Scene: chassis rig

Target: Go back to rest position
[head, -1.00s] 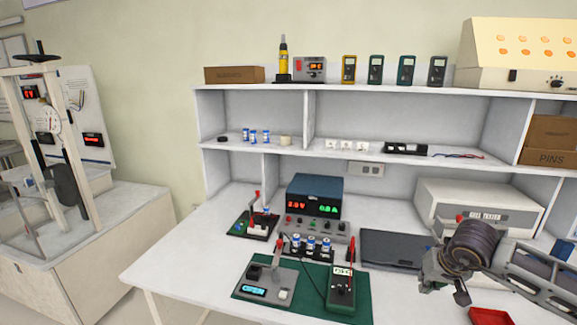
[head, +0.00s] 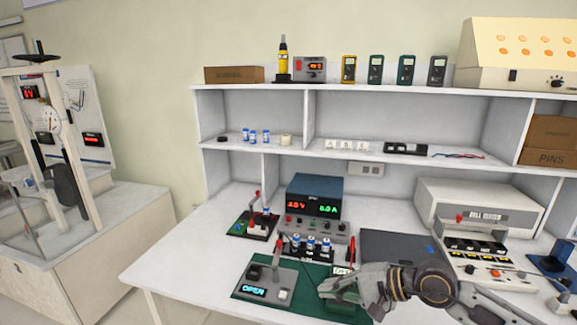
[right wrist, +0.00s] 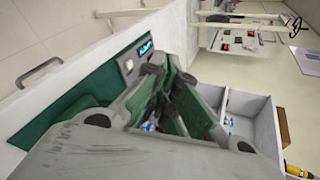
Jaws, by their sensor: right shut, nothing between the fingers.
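My right gripper (head: 326,290) reaches in from the lower right of the head view. It is shut and empty, with its fingers over the right part of the green mat (head: 306,270), partly covering a handheld meter (head: 342,271). I cannot tell whether it touches the meter. In the right wrist view the gripper's fingers (right wrist: 170,72) are close together, with green surfaces and white shelving beyond. My left gripper is not in either current view.
A small tester reading OPEN (head: 254,291) stands on the mat. A power supply (head: 314,196), a dark flat panel (head: 392,246) and a cell tester (head: 480,218) stand behind. The shelf unit (head: 250,152) limits room at the back. The table's left front is clear.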

